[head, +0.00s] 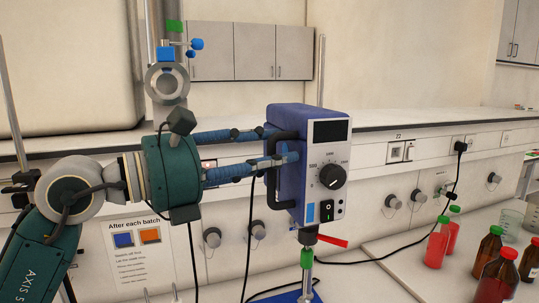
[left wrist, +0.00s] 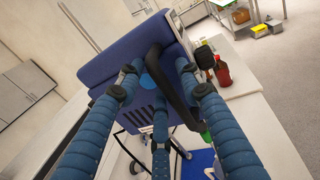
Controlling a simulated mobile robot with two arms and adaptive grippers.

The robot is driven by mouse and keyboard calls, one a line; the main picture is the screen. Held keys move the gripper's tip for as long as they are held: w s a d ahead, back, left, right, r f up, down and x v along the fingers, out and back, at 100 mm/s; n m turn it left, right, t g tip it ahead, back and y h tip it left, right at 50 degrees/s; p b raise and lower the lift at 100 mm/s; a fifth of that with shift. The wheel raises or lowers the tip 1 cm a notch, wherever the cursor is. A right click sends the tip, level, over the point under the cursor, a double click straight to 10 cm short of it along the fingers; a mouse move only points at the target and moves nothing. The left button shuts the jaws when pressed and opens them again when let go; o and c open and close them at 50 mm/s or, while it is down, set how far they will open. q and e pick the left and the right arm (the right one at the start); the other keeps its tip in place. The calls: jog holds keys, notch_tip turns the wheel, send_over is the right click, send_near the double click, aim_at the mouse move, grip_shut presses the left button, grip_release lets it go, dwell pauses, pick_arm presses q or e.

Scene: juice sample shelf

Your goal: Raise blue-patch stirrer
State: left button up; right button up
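The stirrer (head: 285,190) is a blue box with a pale front panel, black dial, dark display and green switch. A black loop handle (head: 274,180) stands off its left side. Its chuck and a green-collared shaft (head: 306,258) hang below. In the left wrist view the blue housing (left wrist: 112,72) fills the upper middle, with a round blue patch (left wrist: 148,80) beside the handle. My left gripper (head: 280,145) has its blue fingers stretched out, spread and straight at the handle. The handle passes between fingers in the left wrist view; firm contact is unclear. My right gripper is not in view.
Red bottles with green caps (head: 437,247), brown bottles (head: 487,249) and clear beakers (head: 509,224) stand on the bench at right. A blue base (head: 289,297) lies under the stirrer. A black cable (head: 400,252) runs across the bench. A wall ledge (head: 400,121) is behind.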

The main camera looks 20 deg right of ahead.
pick_arm(q)
jog(key=shift+f, duration=0.1)
jog(key=v, duration=1.2)
